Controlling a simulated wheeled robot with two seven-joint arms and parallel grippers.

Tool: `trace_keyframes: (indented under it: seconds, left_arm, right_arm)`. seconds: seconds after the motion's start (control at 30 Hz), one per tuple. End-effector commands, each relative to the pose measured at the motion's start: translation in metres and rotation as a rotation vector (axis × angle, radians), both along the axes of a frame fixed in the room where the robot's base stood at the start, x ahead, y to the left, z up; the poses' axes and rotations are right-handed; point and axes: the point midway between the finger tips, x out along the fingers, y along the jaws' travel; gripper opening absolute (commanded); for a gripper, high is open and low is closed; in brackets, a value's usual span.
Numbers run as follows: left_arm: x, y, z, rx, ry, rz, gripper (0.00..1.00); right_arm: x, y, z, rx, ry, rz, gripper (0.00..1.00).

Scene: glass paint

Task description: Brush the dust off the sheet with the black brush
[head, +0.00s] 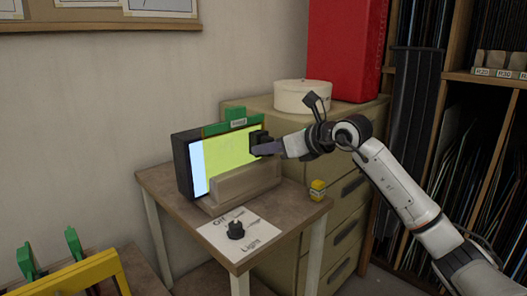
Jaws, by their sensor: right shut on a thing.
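The sheet (228,154) is a bright yellow-green pane standing upright in front of a black-framed light box (183,165). It rests on or behind a pale ledge block on the small table. A green clip (236,119) sits at its top edge. My right gripper (270,148) reaches in from the right and is shut on the black brush (258,137). The brush is at the sheet's right edge; I cannot tell whether it touches the surface. Dust is too small to make out. My left gripper is out of view.
A light switch plate with a black knob (236,230) lies on the table (165,196) in front. A drawer cabinet with a white round box (303,97) is behind. A yellow frame (80,272) is at lower left.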

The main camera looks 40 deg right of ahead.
Motion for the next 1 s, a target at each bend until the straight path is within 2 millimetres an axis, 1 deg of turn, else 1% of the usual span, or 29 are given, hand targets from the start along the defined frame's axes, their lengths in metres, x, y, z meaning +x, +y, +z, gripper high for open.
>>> trace_keyframes:
  seconds: [0.13, 0.27, 0.6, 0.87, 1.0]
  left_arm:
    - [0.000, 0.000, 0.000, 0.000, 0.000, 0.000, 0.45]
    - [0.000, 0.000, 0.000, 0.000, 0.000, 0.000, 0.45]
    - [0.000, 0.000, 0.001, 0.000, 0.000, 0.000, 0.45]
    - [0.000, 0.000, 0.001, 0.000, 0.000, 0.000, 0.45]
    - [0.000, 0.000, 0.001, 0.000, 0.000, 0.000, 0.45]
  right_arm:
    - [0.002, -0.003, 0.001, 0.000, -0.001, 0.000, 0.07]
    - [0.003, 0.002, 0.001, 0.000, -0.001, 0.001, 0.07]
    - [0.002, 0.032, 0.001, 0.001, -0.003, 0.005, 0.07]
    - [0.002, 0.044, 0.000, 0.004, -0.004, 0.009, 0.07]
    - [0.001, 0.056, 0.001, 0.005, -0.005, 0.012, 0.07]
